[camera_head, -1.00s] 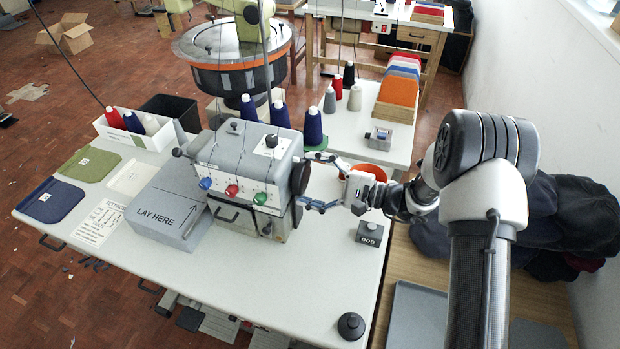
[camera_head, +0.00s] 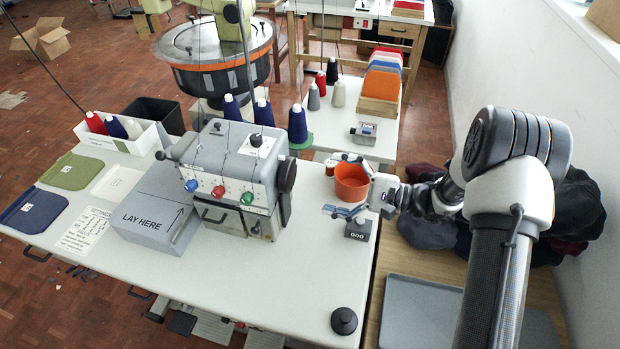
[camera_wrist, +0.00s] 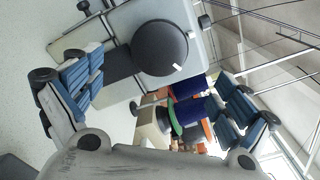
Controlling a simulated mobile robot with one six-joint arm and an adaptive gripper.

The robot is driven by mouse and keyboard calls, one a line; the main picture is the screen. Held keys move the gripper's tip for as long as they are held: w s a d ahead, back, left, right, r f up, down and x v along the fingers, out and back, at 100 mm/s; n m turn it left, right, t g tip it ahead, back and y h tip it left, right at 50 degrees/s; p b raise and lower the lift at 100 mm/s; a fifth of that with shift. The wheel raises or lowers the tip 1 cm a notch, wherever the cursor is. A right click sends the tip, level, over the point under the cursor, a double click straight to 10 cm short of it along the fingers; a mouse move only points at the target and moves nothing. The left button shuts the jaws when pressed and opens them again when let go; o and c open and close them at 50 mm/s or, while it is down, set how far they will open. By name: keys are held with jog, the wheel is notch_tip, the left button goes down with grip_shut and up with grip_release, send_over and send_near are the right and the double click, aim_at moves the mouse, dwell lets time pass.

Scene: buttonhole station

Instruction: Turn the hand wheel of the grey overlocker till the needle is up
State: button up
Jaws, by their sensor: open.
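The grey overlocker (camera_head: 235,155) stands on the white table with red, blue and green tension knobs on its front. Its black hand wheel (camera_head: 287,177) is on its right side. In the wrist view the hand wheel (camera_wrist: 160,47) is a dark disc with a small white mark at its lower right. My gripper (camera_head: 332,186) is open and empty, to the right of the wheel and apart from it, facing it. In the wrist view my gripper's blue-padded fingers (camera_wrist: 160,85) stand wide on either side. The needle cannot be made out.
An orange bowl (camera_head: 352,182) and a dark counter box (camera_head: 358,229) are close to my gripper. A grey "LAY HERE" block (camera_head: 150,218) lies left of the machine. Thread cones (camera_head: 297,124) stand behind it.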

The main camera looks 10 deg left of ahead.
jog(key=shift+s+d, duration=0.15)
jog(key=shift+d, duration=0.65)
jog(key=shift+s+d, duration=0.1)
jog(key=shift+d, duration=0.7)
jog(key=m+p, duration=1.1)
jog(key=p, duration=0.2)
send_near(293, 175)
jog(key=a, duration=0.3)
jog(key=a+b, duration=0.1)
jog(key=a, duration=0.2)
jog(key=w+a, duration=0.1)
jog(key=a, duration=0.2)
jog(key=shift+w+a+b, duration=0.1)
jog(key=shift+a+b, duration=0.2)
jog(key=shift+c, duration=0.6)
jog(key=c, duration=0.9)
